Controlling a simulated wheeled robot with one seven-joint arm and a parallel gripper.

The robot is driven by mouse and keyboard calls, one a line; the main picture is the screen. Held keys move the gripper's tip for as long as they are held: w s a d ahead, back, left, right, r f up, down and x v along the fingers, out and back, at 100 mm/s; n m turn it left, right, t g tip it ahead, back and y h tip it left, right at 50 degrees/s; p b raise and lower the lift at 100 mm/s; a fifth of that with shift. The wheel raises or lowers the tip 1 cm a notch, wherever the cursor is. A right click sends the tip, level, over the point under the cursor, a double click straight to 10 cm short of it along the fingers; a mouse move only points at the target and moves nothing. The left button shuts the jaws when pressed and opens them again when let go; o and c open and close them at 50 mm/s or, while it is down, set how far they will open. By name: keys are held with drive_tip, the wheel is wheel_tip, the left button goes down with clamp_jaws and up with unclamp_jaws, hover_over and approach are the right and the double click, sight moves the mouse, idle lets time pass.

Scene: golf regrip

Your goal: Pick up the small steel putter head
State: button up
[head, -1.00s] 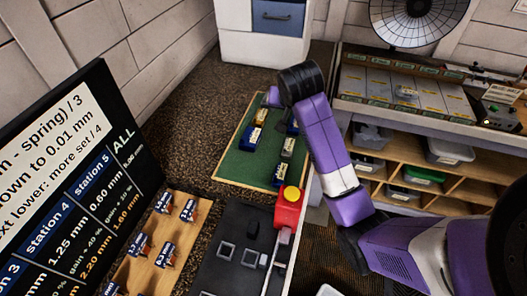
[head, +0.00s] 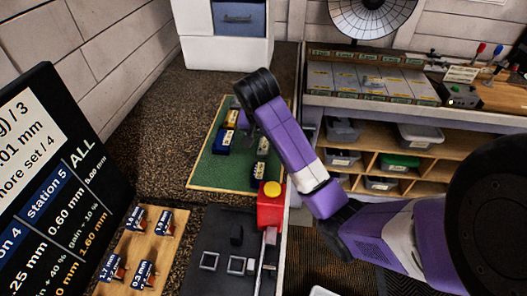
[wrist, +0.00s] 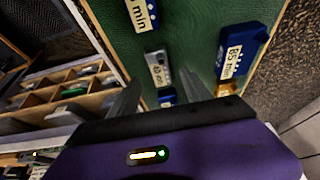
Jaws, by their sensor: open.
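The small steel putter head appears to be the grey block with a white label (wrist: 158,70) on the green mat; in the head view it also shows on the right half of the mat (head: 263,146). My gripper (wrist: 158,92) is open and empty above the mat, with the steel head ahead of and roughly between its fingertips in the wrist view. A gap to it seems to remain. In the head view my gripper is mostly hidden behind my wrist. A blue labelled block (wrist: 167,98) is partly hidden low between the fingers.
Other blocks stand close by: a blue one (wrist: 142,14) beyond, a large blue one (wrist: 240,52) to the right and a yellow one (wrist: 228,88). The green mat (head: 205,172) has bare room at its left. A red box with a yellow button (head: 270,205) stands at its front right corner.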

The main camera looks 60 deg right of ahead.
sight(264, 145)
drive_tip(key=shift+x, duration=1.7)
drive_tip(key=shift+a, duration=0.15)
clamp_jaws()
